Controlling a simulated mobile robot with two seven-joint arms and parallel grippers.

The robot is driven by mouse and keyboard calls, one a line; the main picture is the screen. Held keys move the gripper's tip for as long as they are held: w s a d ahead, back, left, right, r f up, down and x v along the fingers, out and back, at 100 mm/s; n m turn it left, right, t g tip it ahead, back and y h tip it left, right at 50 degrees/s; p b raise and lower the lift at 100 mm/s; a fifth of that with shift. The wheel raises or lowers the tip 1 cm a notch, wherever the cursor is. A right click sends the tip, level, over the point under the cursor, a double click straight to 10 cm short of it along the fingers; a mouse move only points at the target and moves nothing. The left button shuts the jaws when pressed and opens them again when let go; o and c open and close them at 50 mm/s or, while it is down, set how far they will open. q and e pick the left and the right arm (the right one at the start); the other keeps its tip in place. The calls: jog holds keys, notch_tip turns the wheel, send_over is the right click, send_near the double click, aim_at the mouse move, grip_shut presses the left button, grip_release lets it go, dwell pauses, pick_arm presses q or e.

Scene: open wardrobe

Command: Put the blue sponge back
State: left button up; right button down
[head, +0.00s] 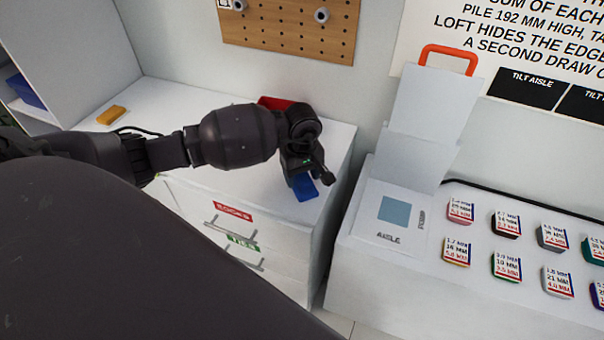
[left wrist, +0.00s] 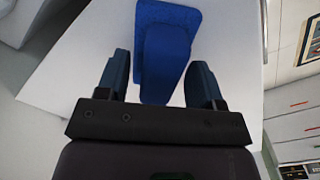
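The blue sponge (head: 306,189) lies on the white cabinet top near its right front edge, partly hidden by my left gripper (head: 303,178) in the head view. In the left wrist view the sponge (left wrist: 165,45) reaches down between the two fingers of my left gripper (left wrist: 160,82). The fingers are apart, with narrow gaps visible beside the sponge, so the gripper looks open around it. Whether either finger touches it is hard to tell. My right gripper is not in view.
A yellow-orange block (head: 111,115) lies on the cabinet top (head: 165,100) at left. A red item (head: 272,102) sits behind my arm. Labelled drawers (head: 240,225) are below. Right of a gap, another counter holds a white stand (head: 425,120) and several small labelled blocks. A pegboard (head: 290,28) hangs behind.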

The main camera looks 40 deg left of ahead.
pick_arm(q)
notch_tip(320, 180, up, 12)
jog(key=s+d+f+n+t+h, duration=0.1)
jog(key=s+d+n+t+h, duration=0.25)
jog(key=d+n+h, duration=0.55)
jog(key=s+d+f+n+t+h, duration=0.1)
jog(key=s+d+n+t+h, duration=0.1)
jog(key=s+d+n+h, duration=0.5)
jog(key=w+a+f+n+t+y, duration=0.1)
jog(key=a+f+n+t+y, duration=0.2)
jog(key=n, duration=0.6)
jog(key=a+f+n+t+y, duration=0.1)
jog(key=n+t+y, duration=0.3)
jog(key=n, duration=0.5)
jog(key=w+a+f+n+t+y, duration=0.1)
jog(key=a+f+n+t+y, duration=0.1)
jog(key=n+t, duration=0.5)
jog(key=s+a+f+n+g+y, duration=0.2)
jog(key=s+f+n, duration=0.4)
jog(key=n, duration=0.3)
jog(key=s+a+f+n+g+y, duration=0.3)
jog(key=s+f+n+g+y, duration=0.2)
jog(key=n, duration=0.4)
notch_tip(320, 180, down, 2)
jog(key=shift+s+a+f+g+p, duration=0.1)
jog(key=shift+s+a+g+p, duration=0.2)
jog(key=shift+s+g, duration=0.4)
